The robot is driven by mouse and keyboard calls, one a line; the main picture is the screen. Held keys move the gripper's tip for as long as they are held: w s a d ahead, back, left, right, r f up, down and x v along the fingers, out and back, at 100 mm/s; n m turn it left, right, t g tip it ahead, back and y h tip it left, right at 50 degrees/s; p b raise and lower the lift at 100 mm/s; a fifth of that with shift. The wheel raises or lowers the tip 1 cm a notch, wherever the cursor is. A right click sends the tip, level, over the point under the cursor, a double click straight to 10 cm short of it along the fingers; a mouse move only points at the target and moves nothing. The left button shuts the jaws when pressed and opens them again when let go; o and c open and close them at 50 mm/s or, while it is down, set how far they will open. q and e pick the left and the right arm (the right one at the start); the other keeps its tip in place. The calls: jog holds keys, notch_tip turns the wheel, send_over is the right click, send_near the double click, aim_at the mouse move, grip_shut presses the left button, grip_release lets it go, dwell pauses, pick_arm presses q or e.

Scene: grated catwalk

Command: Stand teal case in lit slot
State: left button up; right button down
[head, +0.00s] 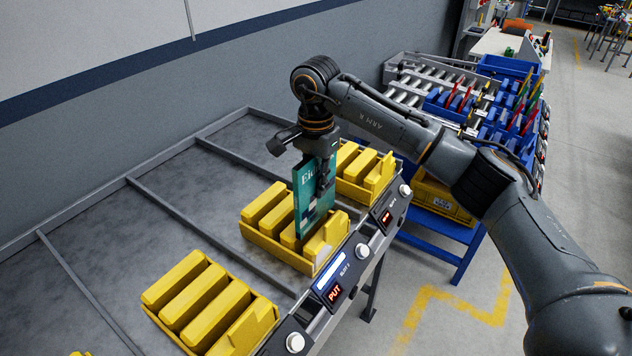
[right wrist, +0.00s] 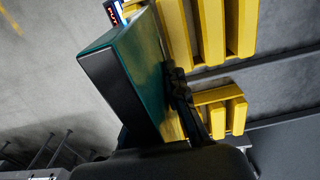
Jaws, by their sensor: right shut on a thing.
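The teal case (head: 308,205) is a thin upright box with pale lettering on its face. My right gripper (head: 324,178) is shut on its upper part from above. The case's lower end is at the middle yellow rack (head: 248,234), among its yellow blocks; I cannot tell whether it touches the bottom. In the right wrist view the case (right wrist: 130,72) shows a dark edge and a teal side, with a dark finger (right wrist: 180,95) against it. A display unit (head: 333,278) in front of the middle rack has a lit white-blue screen and red "PUT". My left gripper is not in view.
A nearer yellow rack (head: 268,335) and a farther one (head: 345,188) stand on the same grey metal bench (head: 95,225). A second display (head: 387,215) with red light fronts the far rack. Blue bins and a roller conveyor (head: 425,80) stand behind my arm.

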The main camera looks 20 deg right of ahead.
aim_at(316, 210)
dwell(0.4)
jog(key=shift+f+b, duration=3.1)
jog(key=shift+f, duration=1.1)
jog(key=c, duration=1.3)
grip_release()
jog(key=shift+o, duration=0.5)
jog(key=o, duration=0.3)
notch_tip(316, 210, up, 8)
jog(key=p, duration=0.4)
